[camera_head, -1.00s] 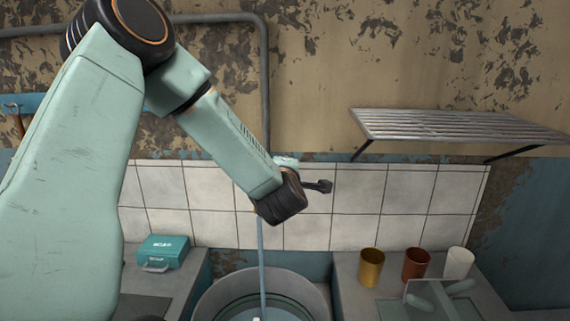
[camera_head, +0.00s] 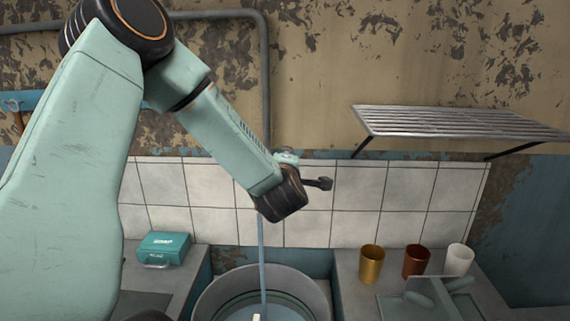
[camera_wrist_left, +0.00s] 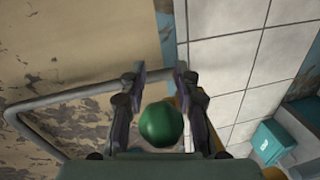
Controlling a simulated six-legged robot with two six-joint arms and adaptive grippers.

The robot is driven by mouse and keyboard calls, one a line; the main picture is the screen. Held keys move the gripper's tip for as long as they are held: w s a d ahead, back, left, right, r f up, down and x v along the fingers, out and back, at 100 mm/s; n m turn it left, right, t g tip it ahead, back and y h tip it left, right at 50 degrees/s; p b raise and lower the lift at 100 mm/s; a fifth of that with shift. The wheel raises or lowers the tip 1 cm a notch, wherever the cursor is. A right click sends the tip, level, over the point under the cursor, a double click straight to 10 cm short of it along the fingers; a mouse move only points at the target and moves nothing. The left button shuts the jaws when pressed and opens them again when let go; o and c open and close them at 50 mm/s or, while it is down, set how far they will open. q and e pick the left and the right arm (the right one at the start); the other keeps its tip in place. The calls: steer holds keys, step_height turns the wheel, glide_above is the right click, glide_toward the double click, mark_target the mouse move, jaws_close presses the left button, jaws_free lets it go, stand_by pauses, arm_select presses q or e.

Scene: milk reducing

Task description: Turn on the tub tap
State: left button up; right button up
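A thin bluish stream of water (camera_head: 262,265) falls into the round grey tub (camera_head: 205,300) at the bottom of the head view. Its upper end is hidden behind my left wrist. My left gripper (camera_head: 320,184) is in front of the tiled wall above the tub, mostly hidden by the wrist. In the left wrist view its two fingers (camera_wrist_left: 160,78) stand apart. A round green knob (camera_wrist_left: 161,125), seemingly the tap's handle, shows between them close to the palm. I cannot tell whether the fingers touch it. My right gripper is not in view.
A teal box (camera_head: 164,247) lies on the left counter. A gold cup (camera_head: 371,264), a brown cup (camera_head: 416,261) and a white cup (camera_head: 459,259) stand on the right counter. A metal rack (camera_head: 450,123) sticks out above them. A grey pipe (camera_head: 264,90) runs down the wall.

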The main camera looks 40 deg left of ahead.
arm_select(q)
steer(key=v, duration=1.1)
steer(key=shift+s+d, duration=0.25)
steer(key=shift+s, duration=0.05)
steer(key=shift+s+r, duration=0.1)
